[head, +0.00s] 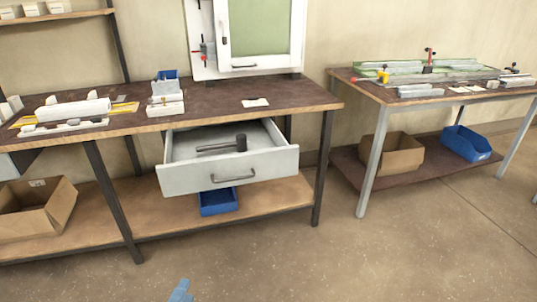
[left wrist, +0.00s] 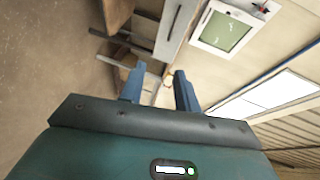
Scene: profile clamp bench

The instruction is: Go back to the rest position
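My left gripper (left wrist: 160,88) shows in the left wrist view with its two blue fingers apart and nothing between them. In the head view only a small blue tip of it (head: 181,291) shows at the bottom edge, above the floor and well clear of the bench. My right gripper is in neither view.
The workbench (head: 215,104) has an open drawer (head: 233,178) with a black mallet (head: 222,146) in it. A second table (head: 375,92) with clamps stands at the right. Boxes sit on the lower shelves. The floor (head: 350,255) in front is clear.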

